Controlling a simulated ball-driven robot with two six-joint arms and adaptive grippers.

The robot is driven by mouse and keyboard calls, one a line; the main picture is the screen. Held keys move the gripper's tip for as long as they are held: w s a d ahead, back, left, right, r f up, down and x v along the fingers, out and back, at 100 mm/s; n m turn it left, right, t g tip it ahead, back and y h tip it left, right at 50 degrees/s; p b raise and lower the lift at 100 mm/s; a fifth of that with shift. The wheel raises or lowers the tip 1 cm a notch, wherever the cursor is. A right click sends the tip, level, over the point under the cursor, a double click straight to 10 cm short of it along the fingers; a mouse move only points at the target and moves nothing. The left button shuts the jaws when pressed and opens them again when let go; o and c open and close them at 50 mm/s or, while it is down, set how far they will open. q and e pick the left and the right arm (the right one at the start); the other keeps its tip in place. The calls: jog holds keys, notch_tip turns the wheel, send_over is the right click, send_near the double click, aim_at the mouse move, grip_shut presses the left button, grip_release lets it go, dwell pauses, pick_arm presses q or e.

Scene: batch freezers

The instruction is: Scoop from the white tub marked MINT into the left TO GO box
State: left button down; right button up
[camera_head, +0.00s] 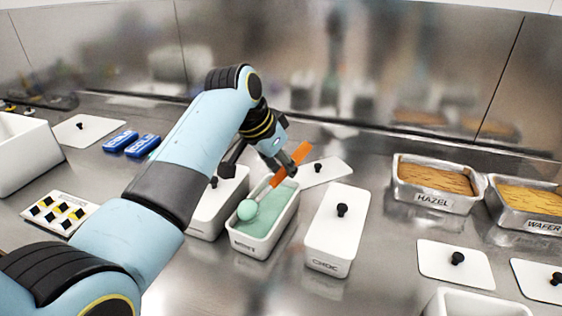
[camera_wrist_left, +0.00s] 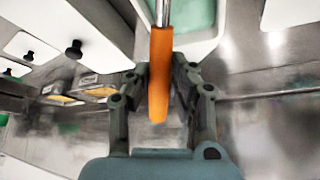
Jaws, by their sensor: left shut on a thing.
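The white tub marked MINT (camera_head: 262,241) stands uncovered near the middle of the counter, with pale green mint in it. My left gripper (camera_head: 286,165) is shut on the orange handle of a scoop (camera_head: 301,156) above the tub's far end. The scoop slants down to the left, and a round green ball (camera_head: 247,209) shows at its lower end, inside the tub near its left wall. In the left wrist view the orange handle (camera_wrist_left: 160,80) lies between the fingers, and part of the green-filled tub (camera_wrist_left: 206,35) shows behind. No TO GO marking is readable. My right gripper is not seen.
A lidded white tub marked CHOC (camera_head: 337,229) stands right of the mint tub; another lidded tub (camera_head: 216,207) stands left. Metal pans marked HAZEL (camera_head: 432,199) and WAFER (camera_head: 543,226) are at right. A loose lid (camera_head: 325,172) lies behind. White containers show at left (camera_head: 22,160) and lower right (camera_head: 476,303).

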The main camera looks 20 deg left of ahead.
aim_at(298, 151)
pick_arm(q)
jog(key=shift+w+d+r+p, duration=0.1)
jog(key=shift+w+r+p, duration=0.05)
jog(key=shift+r+p, duration=0.4)
jog(key=shift+w+d+r+p, duration=0.15)
jog(key=shift+r+p, duration=0.25)
jog(key=shift+r, duration=0.25)
jog(key=shift+w+d+r+g+y+p, duration=0.2)
jog(key=shift+w+d+g+y+p, duration=0.1)
jog(key=shift+w+g+p, duration=0.3)
jog(key=shift+w+d+f+g+y+b, duration=0.2)
jog(key=shift+w+d+g+y+b, duration=0.15)
jog(key=shift+w+g, duration=0.2)
jog(key=shift+w+f+g, duration=0.1)
jog(key=shift+f+g, duration=0.05)
jog(key=shift+g, duration=0.1)
jog(key=shift+w+d+g+y+b, duration=0.1)
jog(key=shift+w+g+y+b, duration=0.05)
jog(key=shift+g+y+b, duration=0.3)
